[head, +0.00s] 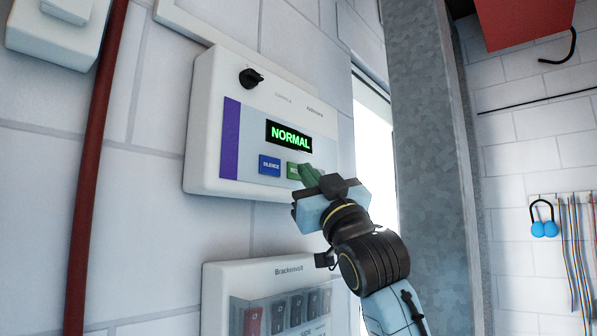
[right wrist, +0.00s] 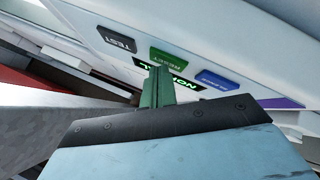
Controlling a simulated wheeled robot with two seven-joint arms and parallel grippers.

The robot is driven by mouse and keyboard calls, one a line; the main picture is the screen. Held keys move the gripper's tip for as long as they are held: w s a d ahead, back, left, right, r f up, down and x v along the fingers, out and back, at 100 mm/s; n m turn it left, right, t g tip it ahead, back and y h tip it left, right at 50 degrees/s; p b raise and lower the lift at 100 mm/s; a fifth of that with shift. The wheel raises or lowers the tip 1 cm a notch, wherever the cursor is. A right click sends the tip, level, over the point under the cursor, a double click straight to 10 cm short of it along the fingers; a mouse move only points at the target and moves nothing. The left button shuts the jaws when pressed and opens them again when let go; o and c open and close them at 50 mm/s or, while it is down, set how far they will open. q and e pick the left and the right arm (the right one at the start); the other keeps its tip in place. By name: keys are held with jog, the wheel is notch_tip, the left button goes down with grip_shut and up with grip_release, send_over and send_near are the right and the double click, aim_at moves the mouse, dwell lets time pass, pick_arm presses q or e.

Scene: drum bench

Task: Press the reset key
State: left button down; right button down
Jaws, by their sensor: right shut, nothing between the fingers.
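The reset key is a green key (head: 292,170) on a white wall panel (head: 210,120), partly covered by my gripper in the head view. In the right wrist view the green reset key (right wrist: 178,60) shows with its lettering upside down. My right gripper (head: 309,174) is shut and empty, its green fingers pointing at the panel beside the key. In the right wrist view the shut fingertips (right wrist: 160,72) lie close to the key; I cannot tell whether they touch it. The display (head: 289,136) reads NORMAL in green. My left gripper is not in view.
A blue silence key (head: 269,165) sits left of the reset key. A dark test key (right wrist: 116,39) is on its other side. A black knob (head: 251,78) is above. A breaker box (head: 270,268) hangs below. A grey column (head: 430,150) stands right of the panel.

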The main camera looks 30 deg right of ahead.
jog(key=shift+s+d, duration=0.2)
jog(key=shift+s, duration=0.3)
jog(key=s, duration=0.1)
jog(key=s+d, duration=0.1)
jog(key=s, duration=0.1)
jog(key=s+d+b, duration=0.1)
jog(key=s, duration=0.1)
jog(key=shift+s+d, duration=0.15)
jog(key=shift+s, duration=0.1)
